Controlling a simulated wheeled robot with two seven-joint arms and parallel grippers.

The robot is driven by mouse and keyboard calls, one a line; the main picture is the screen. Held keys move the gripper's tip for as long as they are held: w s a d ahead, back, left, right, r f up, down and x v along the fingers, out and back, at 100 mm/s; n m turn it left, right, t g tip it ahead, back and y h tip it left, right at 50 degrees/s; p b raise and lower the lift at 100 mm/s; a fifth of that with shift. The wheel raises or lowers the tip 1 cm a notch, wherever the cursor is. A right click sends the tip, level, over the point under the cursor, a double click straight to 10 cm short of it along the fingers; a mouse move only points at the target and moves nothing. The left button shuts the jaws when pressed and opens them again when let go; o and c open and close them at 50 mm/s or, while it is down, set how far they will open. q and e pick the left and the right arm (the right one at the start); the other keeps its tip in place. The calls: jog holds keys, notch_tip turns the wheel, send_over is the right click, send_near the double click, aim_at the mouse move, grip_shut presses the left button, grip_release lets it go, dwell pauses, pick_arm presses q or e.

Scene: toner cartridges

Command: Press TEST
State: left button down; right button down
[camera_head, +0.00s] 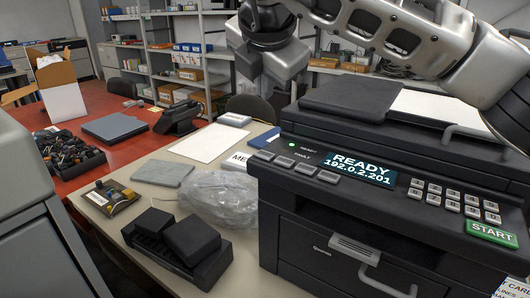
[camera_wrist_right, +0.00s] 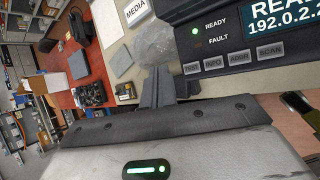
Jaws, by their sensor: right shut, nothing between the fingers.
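The black printer (camera_head: 315,225) stands on the table at the right of the head view. Its lit screen (camera_head: 350,168) reads READY 192.0.2.201. The TEST button (camera_wrist_right: 191,68) is the leftmost of a row of grey buttons in the right wrist view, and it also shows in the head view (camera_head: 285,161). My right gripper (camera_head: 250,64) is shut and empty, raised above the printer's left end. In the right wrist view its closed fingers (camera_wrist_right: 160,82) show left of the TEST button, apart from it in the picture.
A clear plastic bag (camera_head: 222,200), a black cartridge unit (camera_head: 178,240) and a toner part (camera_head: 108,198) lie left of the printer. A START button (camera_head: 492,233) and a keypad (camera_head: 450,198) are on the panel's right. A green light (camera_head: 292,145) glows by READY.

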aim_at(264, 151)
jog(key=shift+f, duration=0.15)
